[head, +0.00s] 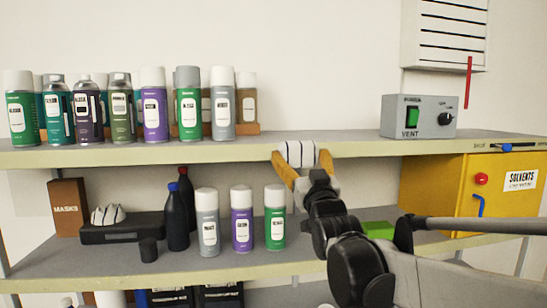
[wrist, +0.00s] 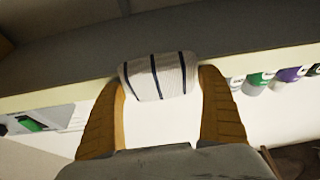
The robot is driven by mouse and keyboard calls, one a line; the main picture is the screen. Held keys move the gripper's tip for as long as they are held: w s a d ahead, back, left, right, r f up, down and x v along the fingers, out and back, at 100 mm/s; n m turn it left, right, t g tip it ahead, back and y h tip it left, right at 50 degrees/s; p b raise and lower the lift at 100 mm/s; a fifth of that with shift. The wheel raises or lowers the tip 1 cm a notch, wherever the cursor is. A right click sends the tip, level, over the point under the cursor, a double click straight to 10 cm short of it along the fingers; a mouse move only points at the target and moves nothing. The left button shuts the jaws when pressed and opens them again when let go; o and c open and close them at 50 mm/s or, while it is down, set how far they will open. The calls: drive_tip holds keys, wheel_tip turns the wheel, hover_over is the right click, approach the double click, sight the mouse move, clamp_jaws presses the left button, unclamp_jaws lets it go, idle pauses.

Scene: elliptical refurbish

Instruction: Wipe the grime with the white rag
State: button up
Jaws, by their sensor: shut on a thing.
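The white rag (head: 295,152), with thin dark stripes, is bunched between the orange fingers of my gripper (head: 303,157). It is at the front edge of the upper shelf (head: 350,143), around the middle of the head view. In the wrist view the rag (wrist: 160,76) is squeezed between both fingertips, and its far side overlaps the shelf edge (wrist: 60,98). I cannot tell whether it touches the shelf. No distinct grime patch can be made out in either view; the rag and gripper hide part of the shelf edge.
Several spray cans (head: 153,105) stand on the upper shelf at left. A grey vent switch box (head: 418,117) stands at right. Between them the shelf top is clear. Below are more cans (head: 241,220), dark bottles (head: 177,215) and a yellow solvents cabinet (head: 450,190).

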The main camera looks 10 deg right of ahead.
drive_tip(key=shift+s+p, duration=0.75)
drive_tip(key=shift+s, duration=2.25)
drive_tip(key=s+p, duration=0.1)
drive_tip(key=s, duration=0.2)
drive_tip(key=shift+w, duration=0.1)
